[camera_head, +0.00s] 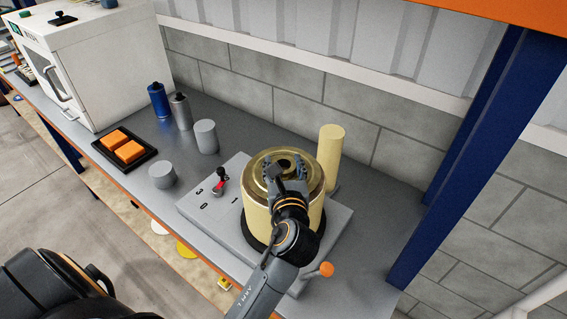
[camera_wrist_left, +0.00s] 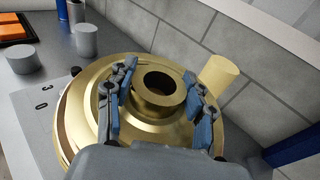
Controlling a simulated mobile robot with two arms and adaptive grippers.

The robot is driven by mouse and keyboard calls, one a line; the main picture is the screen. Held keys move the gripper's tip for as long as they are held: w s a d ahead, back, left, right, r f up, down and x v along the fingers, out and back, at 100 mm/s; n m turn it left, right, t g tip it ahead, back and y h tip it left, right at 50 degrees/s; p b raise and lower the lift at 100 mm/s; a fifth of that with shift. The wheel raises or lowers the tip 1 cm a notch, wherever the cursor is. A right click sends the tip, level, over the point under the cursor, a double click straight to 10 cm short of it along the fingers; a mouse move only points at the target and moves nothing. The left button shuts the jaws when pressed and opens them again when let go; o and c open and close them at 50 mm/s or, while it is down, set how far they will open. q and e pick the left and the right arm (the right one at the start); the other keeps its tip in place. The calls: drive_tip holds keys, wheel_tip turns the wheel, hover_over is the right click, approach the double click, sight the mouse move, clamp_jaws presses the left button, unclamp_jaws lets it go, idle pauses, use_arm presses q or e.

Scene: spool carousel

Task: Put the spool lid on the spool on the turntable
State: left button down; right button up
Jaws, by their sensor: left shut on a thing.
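The spool lid (camera_head: 262,168) is a brass-coloured disc with a raised collar around a central hole. It also shows in the left wrist view (camera_wrist_left: 82,105). My left gripper (camera_head: 285,164) comes from above with its blue-padded fingers on either side of the collar, shut on it. The lid lies level over the top of the pale gold spool (camera_head: 257,215); I cannot tell whether it rests on it or there is a small gap. The spool stands upright on the dark turntable (camera_head: 248,237), mostly hidden below the lid and arm. My right gripper is not in view.
The grey base plate (camera_head: 205,208) carries a red-tipped lever (camera_head: 219,183) beside printed numbers. A tall cream cylinder (camera_head: 329,150) stands close behind the spool. Grey cylinders (camera_head: 206,136), bottles, an orange-block tray (camera_head: 105,153) and a white cabinet stand left. A blue post (camera_head: 462,160) rises at right.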

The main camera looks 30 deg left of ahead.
use_arm(q)
drive_tip(key=c, duration=0.5)
unclamp_jaws()
drive_tip(key=shift+s+f, duration=0.1)
drive_tip(key=shift+f, duration=0.55)
drive_tip(key=shift+r, duration=0.3)
drive_tip(key=r+p+v, duration=0.1)
drive_tip(key=p+v, duration=0.2)
drive_tip(key=v, duration=0.9)
drive_tip(key=shift+r, duration=0.25)
